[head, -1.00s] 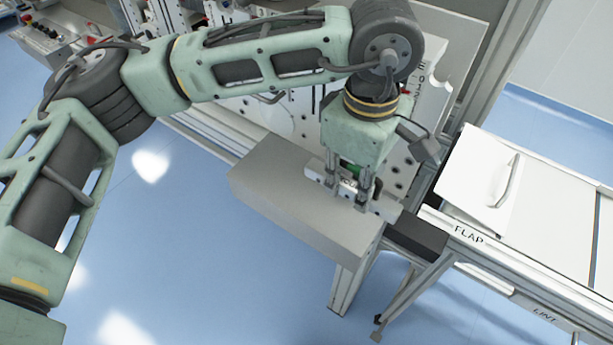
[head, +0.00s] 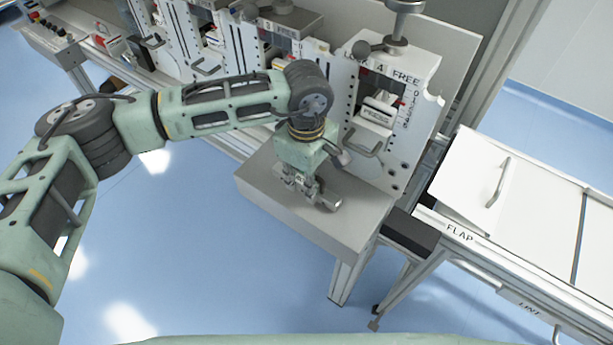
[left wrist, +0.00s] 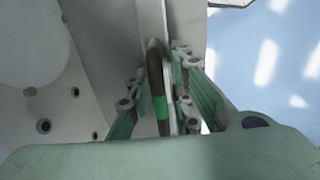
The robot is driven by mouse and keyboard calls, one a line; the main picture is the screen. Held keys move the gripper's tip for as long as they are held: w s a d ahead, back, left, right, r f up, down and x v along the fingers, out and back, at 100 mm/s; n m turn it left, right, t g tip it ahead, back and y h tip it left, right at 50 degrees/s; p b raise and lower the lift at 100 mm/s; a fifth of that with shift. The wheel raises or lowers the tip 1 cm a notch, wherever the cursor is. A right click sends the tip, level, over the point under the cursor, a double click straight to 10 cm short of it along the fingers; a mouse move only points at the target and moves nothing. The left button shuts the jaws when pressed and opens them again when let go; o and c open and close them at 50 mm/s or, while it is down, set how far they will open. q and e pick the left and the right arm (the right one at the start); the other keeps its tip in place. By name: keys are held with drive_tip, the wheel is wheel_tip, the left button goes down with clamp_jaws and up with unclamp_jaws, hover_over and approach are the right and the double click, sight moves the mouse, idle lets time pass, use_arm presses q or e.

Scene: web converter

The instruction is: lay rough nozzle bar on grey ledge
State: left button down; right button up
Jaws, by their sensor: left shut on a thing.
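The grey ledge (head: 362,215) is a broad, flat block in the middle of the head view. My left gripper (head: 303,193) points down over its top and is shut on the rough nozzle bar (head: 331,202). In the left wrist view, a dark piece with a green band (left wrist: 157,82) shows between the fingers. My right gripper is not in view.
A white upright panel with a handle (head: 362,142) and knobs stands behind the ledge. A table with a white flap (head: 470,185) is at the right, beside a dark block (head: 410,232). The ledge top is bare to the right of the bar.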

use_arm(q)
drive_tip(key=shift+f, duration=0.3)
drive_tip(key=shift+f+b, duration=0.2)
drive_tip(key=shift+b, duration=0.1)
drive_tip(key=c, duration=1.6)
unclamp_jaws()
drive_tip(key=shift+o, duration=0.2)
drive_tip(key=shift+r, duration=0.1)
